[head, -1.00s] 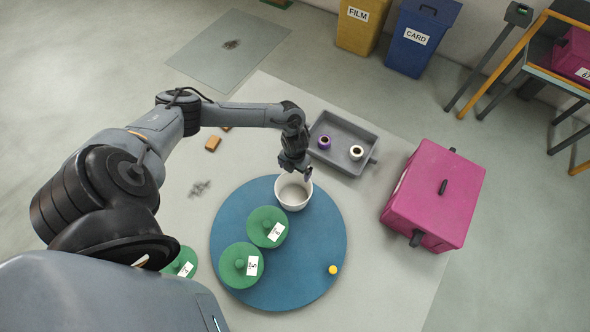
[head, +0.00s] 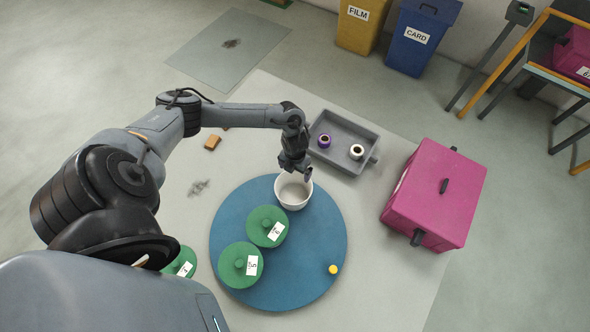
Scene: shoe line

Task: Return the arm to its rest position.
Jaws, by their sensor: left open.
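My left arm reaches in from the left across the pale table. My left gripper (head: 297,172) is open, over the far rim of a white bowl (head: 292,195). Whether it touches the bowl cannot be told from this angle. The bowl stands on the far part of a round blue mat (head: 320,230) and looks empty, though part of its inside is hidden by the gripper. My right gripper does not show.
Two green lidded pots (head: 239,265) stand on the mat, with a yellow piece (head: 333,269) at its right. A grey tray (head: 365,133) holding two spools lies behind the gripper. A magenta box (head: 437,190) stands right. An orange block (head: 212,143) lies left of the tray.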

